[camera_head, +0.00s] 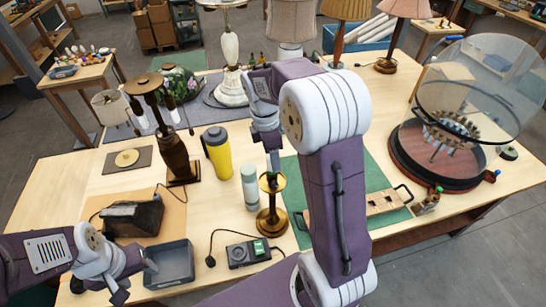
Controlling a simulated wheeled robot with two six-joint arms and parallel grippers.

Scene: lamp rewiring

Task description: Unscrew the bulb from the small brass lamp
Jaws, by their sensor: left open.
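The small brass lamp (272,222) stands upright near the middle of the table, with a round base, a slim stem and a wide cup at its top. My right gripper (271,160) points down just above that cup. No bulb can be made out there; the gripper covers the space above the cup, and its jaws are too small and overlapped to read. My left gripper (138,282) is open at the lower left, beside a grey tray (172,268) and away from the lamp.
A pale green bottle (250,188) and a yellow tumbler (218,155) stand close left of the lamp. A black meter (247,253) with a cable lies in front. A dark lamp (177,160) stands farther left; a glass dome (470,85) is at the right.

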